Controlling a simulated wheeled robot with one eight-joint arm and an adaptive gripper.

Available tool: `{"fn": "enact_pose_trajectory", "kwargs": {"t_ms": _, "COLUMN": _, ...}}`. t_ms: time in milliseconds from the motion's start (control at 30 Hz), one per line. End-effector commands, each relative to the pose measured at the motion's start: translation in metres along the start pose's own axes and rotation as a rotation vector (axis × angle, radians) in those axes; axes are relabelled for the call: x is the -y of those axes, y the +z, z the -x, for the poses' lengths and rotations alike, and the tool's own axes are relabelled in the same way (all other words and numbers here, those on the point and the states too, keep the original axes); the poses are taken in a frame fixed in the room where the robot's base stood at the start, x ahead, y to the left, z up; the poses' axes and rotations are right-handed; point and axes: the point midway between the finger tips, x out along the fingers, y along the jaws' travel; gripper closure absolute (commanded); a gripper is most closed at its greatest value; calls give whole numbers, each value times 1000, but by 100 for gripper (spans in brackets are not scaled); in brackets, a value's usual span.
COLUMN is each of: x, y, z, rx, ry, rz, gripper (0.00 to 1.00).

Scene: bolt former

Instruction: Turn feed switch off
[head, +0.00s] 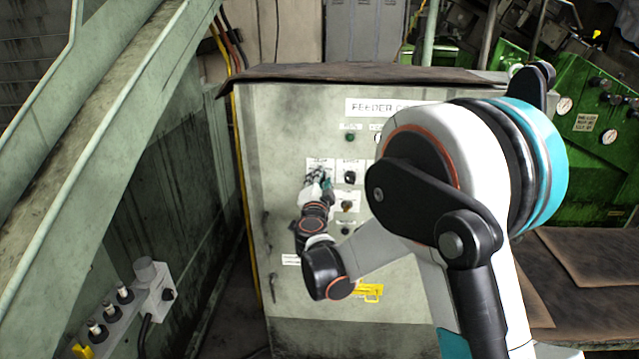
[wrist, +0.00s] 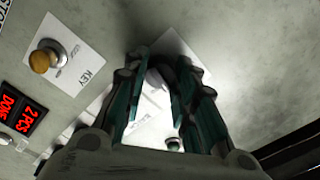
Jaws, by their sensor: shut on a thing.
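The feeder control cabinet (head: 275,135) is a worn grey-green box with a partly hidden "FEEDER C…" sign on its front. My gripper (head: 319,176) is at the left column of controls on this front and covers the control there. In the wrist view my gripper (wrist: 163,70) has its two dark green fingers on either side of a dark switch knob (wrist: 157,79), shut on it. A white label plate (wrist: 186,52) shows behind the fingertips. I cannot read which way the knob points.
A black knob (head: 350,177) and a yellowish knob (head: 347,206) are just right of my gripper. A key switch (wrist: 40,62) and a red display (wrist: 22,112) show in the wrist view. A sloping metal beam (head: 95,130) stands left. My arm hides the cabinet's right part.

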Motion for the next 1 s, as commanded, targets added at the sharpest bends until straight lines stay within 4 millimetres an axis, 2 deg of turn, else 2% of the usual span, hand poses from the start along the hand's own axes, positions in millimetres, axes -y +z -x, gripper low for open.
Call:
{"fn": "enact_pose_trajectory", "kwargs": {"t_ms": 400, "x": 0, "y": 0, "z": 0, "rx": 0, "ry": 0, "rz": 175, "gripper": 98}}
{"fn": "enact_pose_trajectory", "kwargs": {"t_ms": 900, "x": 0, "y": 0, "z": 0, "rx": 0, "ry": 0, "rz": 193, "gripper": 98}}
{"fn": "enact_pose_trajectory", "kwargs": {"t_ms": 933, "x": 0, "y": 0, "z": 0, "rx": 0, "ry": 0, "rz": 193, "gripper": 70}}
{"fn": "enact_pose_trajectory", "kwargs": {"t_ms": 1000, "x": 0, "y": 0, "z": 0, "rx": 0, "ry": 0, "rz": 193, "gripper": 54}}
